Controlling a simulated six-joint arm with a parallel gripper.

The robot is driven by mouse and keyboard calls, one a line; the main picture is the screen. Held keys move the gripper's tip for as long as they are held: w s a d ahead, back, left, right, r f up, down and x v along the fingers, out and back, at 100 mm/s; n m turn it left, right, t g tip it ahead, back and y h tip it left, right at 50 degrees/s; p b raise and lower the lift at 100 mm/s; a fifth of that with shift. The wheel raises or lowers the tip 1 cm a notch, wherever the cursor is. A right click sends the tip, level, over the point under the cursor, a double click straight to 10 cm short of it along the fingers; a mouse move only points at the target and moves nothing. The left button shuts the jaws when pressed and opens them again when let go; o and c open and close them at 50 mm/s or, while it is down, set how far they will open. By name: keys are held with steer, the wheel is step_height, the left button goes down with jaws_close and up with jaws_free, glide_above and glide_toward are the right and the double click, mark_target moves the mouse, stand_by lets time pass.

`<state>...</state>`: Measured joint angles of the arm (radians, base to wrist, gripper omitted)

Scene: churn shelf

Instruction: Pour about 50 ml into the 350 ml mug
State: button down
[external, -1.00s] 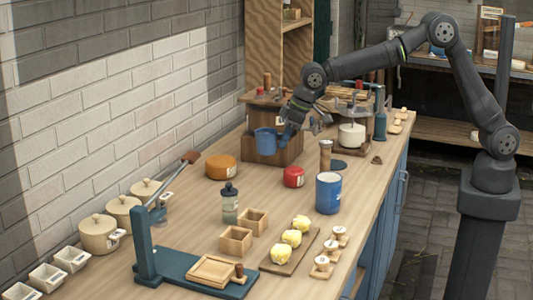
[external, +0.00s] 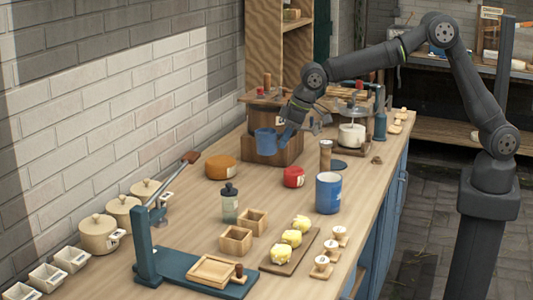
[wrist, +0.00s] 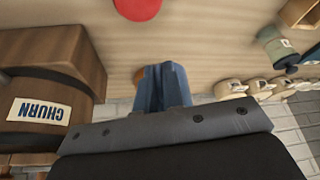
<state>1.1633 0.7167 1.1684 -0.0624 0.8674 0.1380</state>
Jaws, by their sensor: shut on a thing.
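My gripper (external: 290,130) is shut on a small blue cup (external: 265,142). It holds the cup in the air in front of the wooden churn, at the back of the bench. The cup looks about upright, and its contents cannot be seen. In the wrist view a blue shape (wrist: 163,88) shows just beyond the gripper body; cup and fingers are hard to tell apart there. A larger blue mug (external: 328,193) with a pale label stands upright on the bench, nearer the camera and apart from my gripper. I cannot read its label.
The churn (wrist: 42,85) stands close beside my gripper. A red pot (external: 293,177), an orange round (external: 221,167), a grey-green bottle (external: 229,204) and a brown cylinder (external: 325,155) stand around the middle. Bare bench (external: 262,190) lies between them.

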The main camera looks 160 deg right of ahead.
steer(key=w+a+f+m+g+y, duration=0.1)
steer(key=w+a+m+g, duration=0.1)
steer(key=w+a+m, duration=0.3)
steer(key=w+a+f+m+g+y, duration=0.1)
steer(key=w+a+m, duration=0.5)
steer(key=w, duration=0.7)
steer(key=w+a+f+m+g+y, duration=0.1)
steer(key=w+a+m+g, duration=0.1)
steer(key=w+a+m, duration=0.3)
steer(key=shift+w+a+f+m+g+y, duration=0.1)
steer(key=shift+w+m+g+y, duration=0.1)
steer(key=shift+w+m, duration=0.9)
steer(key=shift+w+a+m+g+y, duration=0.1)
steer(key=shift+w+m+g, duration=0.1)
steer(key=shift+w+m, duration=0.9)
steer(key=shift+w+a+m, duration=0.3)
steer(key=shift+w+a, duration=0.25)
steer(key=shift+s, duration=0.1)
steer(key=s+r+t, duration=0.4)
steer(key=s+t, duration=0.2)
steer(key=t, duration=0.1)
steer(key=shift+s+d+r+y, duration=0.15)
steer(key=shift+s+d+y, duration=0.05)
steer(key=shift+s+y, duration=0.2)
